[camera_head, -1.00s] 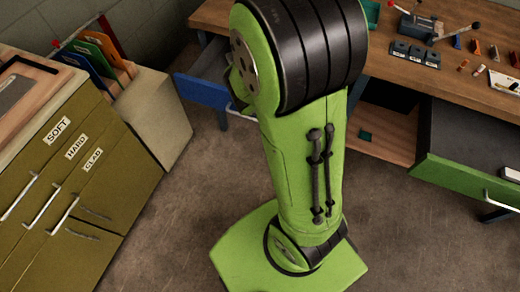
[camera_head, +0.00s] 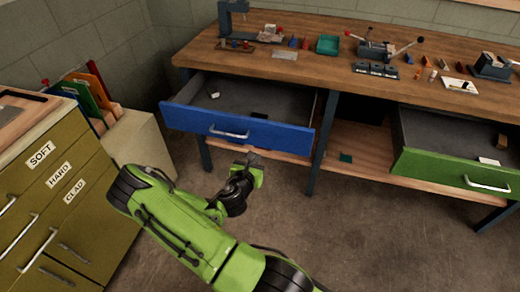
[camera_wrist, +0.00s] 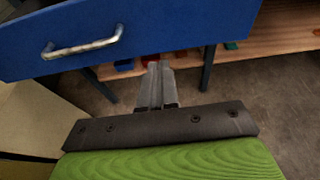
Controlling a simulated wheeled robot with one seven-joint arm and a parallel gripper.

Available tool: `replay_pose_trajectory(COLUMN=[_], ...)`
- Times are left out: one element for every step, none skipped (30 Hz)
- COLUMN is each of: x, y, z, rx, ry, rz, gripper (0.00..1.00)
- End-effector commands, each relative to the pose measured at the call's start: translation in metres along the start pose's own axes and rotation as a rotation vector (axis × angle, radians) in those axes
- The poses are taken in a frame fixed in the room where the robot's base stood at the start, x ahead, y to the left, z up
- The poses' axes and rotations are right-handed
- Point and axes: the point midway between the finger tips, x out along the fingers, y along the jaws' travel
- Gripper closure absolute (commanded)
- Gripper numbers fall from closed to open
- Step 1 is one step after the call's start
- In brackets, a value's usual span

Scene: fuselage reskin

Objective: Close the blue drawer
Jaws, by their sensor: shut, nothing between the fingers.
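The blue drawer (camera_head: 237,130) is pulled out from under the left part of the wooden workbench. Its silver handle (camera_head: 229,133) is on the front face. A small white item and a dark item lie inside it. In the wrist view the blue drawer front (camera_wrist: 180,25) fills the top, with its handle (camera_wrist: 83,45) at upper left. My gripper (camera_head: 250,158) is just below and in front of the drawer front in the head view. In the wrist view my gripper (camera_wrist: 158,68) has its fingers together, empty, below the drawer's lower edge. Contact with the drawer cannot be told.
A green drawer (camera_head: 455,170) stands open at the right of the workbench (camera_head: 300,65). An olive cabinet (camera_head: 60,190) with labelled drawers stands at left, beside a cream box (camera_head: 140,145) with coloured boards. A lower shelf runs under the bench. The floor between is clear.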

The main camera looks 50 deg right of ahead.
Motion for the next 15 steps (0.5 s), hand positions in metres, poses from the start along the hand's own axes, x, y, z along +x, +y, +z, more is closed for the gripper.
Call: replay_pose_trajectory(x=[0.011, 0.018, 0.027, 0.033, 0.04, 0.049, 0.055, 0.061, 0.069, 0.074, 0.079, 0.084, 0.087, 0.09, 0.093], y=[-0.001, -0.001, -0.001, -0.001, -0.001, -0.001, -0.001, -0.001, -0.001, -0.001, -0.001, 0.0, 0.0, -0.001, 0.0], z=[0.003, 0.003, 0.003, 0.004, 0.004, 0.004, 0.004, 0.004, 0.007, 0.009, 0.011, 0.012, 0.013, 0.014, 0.015], rx=[0.007, 0.008, 0.008, 0.008, 0.009, 0.01, 0.01, 0.01, 0.01, 0.01, 0.01, 0.009, 0.008, 0.006, 0.005], ry=[-0.005, -0.004, -0.004, -0.005, -0.005, -0.004, -0.005, -0.005, -0.006, -0.006, -0.006, -0.005, -0.004, -0.004, -0.003], rz=[-0.002, -0.001, -0.001, -0.001, -0.001, -0.001, -0.001, -0.001, -0.002, -0.001, -0.001, 0.0, 0.0, -0.001, 0.0], gripper=[1.0, 1.0, 1.0, 1.0, 1.0, 1.0, 1.0, 1.0, 1.0, 1.0, 1.0, 1.0, 1.0, 1.0, 1.0])
